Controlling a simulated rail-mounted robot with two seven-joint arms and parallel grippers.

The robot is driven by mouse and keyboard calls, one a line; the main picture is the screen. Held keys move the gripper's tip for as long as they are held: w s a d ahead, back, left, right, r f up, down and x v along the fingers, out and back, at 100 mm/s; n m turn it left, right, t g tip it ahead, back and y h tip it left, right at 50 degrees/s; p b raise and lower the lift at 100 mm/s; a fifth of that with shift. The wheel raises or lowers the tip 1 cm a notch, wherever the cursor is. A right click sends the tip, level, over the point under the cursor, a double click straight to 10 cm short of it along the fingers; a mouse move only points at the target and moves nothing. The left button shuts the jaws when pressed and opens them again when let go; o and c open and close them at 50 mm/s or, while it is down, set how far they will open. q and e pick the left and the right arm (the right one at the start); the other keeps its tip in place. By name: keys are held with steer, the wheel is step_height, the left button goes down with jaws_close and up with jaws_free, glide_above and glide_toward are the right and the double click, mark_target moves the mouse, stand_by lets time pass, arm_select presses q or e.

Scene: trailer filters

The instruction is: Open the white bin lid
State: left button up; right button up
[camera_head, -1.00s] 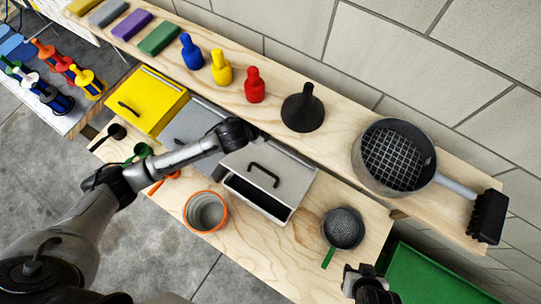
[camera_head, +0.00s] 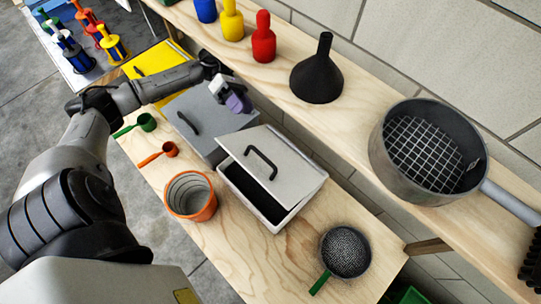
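The white bin (camera_head: 247,197) stands on the wooden bench, right of the grey bin (camera_head: 187,147). Its pale lid (camera_head: 290,165) has a black handle and is tilted partly up, with a dark gap along the front. My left gripper (camera_head: 233,100) is above the back of the grey bin, behind and left of the white lid and apart from its handle. Grey and purple parts show at its tip; I cannot tell whether its fingers are open or shut. My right gripper is not in view.
An orange-rimmed pot (camera_head: 191,197) stands left of the white bin, a strainer with a green handle (camera_head: 346,252) to its right. A black funnel (camera_head: 317,78) and a large pan (camera_head: 400,180) stand on the raised shelf behind. Bare bench lies in front.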

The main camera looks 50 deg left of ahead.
mark_target(256, 150)
arm_select(q)
steer(key=s+d+f, duration=0.1)
steer(key=d, duration=0.2)
steer(key=s+d+f+m+g+p, duration=0.1)
steer(key=d, duration=0.2)
steer(key=s+d+f+g+y, duration=0.1)
steer(key=s+d, duration=0.1)
steer(key=d, duration=0.1)
steer(key=shift+d+f, duration=0.4)
steer(key=shift+p+x, duration=0.35)
steer(key=shift+x, duration=0.45)
steer(key=shift+d+f, duration=0.1)
steer(key=shift+d, duration=0.05)
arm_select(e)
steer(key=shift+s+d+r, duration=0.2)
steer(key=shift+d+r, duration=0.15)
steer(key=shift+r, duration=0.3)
arm_select(q)
steer(key=shift+c, duration=0.5)
steer(key=c, duration=0.6)
jaws_close()
